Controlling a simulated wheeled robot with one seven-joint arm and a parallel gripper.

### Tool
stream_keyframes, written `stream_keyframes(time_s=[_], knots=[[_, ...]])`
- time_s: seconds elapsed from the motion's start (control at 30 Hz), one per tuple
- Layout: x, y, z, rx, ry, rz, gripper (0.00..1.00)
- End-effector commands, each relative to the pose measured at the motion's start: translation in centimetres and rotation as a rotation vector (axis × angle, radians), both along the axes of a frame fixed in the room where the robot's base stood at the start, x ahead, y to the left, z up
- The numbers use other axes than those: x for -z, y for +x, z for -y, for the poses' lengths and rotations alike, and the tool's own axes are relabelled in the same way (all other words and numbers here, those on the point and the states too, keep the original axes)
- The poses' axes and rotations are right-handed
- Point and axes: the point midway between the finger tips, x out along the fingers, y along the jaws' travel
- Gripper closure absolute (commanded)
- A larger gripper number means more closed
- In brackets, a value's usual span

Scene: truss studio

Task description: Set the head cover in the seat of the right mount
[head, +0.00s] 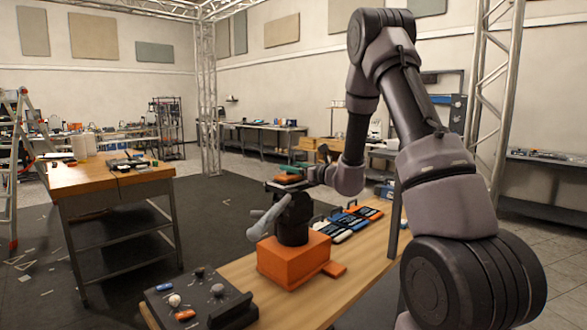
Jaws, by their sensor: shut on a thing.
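My arm reaches over the bench from the right, and my gripper (297,182) is at its end above an orange block (292,261). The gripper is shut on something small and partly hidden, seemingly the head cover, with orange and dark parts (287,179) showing. A black upright part (292,220) stands on the orange block, with a grey hand-like part (266,218) at its left. The held thing appears just above the black part; I cannot tell whether they touch. I cannot make out which part is the right mount or its seat.
The wooden bench (240,276) carries a dark panel with knobs (197,298) at the front left and trays of blue, white and orange pieces (345,224) farther back. A separate wooden table (100,178) stands left across open dark floor (190,220).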

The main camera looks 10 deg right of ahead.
Motion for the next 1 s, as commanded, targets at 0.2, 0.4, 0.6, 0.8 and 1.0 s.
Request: stream_keyframes(time_s=[0.2,0.4,0.6,0.8,1.0], knots=[[0.1,0.0,0.0,0.000,0.000,0.000,0.86],[0.3,0.0,0.0,0.000,-0.001,-0.001,0.86],[0.6,0.0,0.0,0.000,0.000,0.000,0.86],[0.8,0.0,0.0,0.000,0.000,0.000,0.86],[1.0,0.0,0.0,0.000,0.001,-0.001,0.86]])
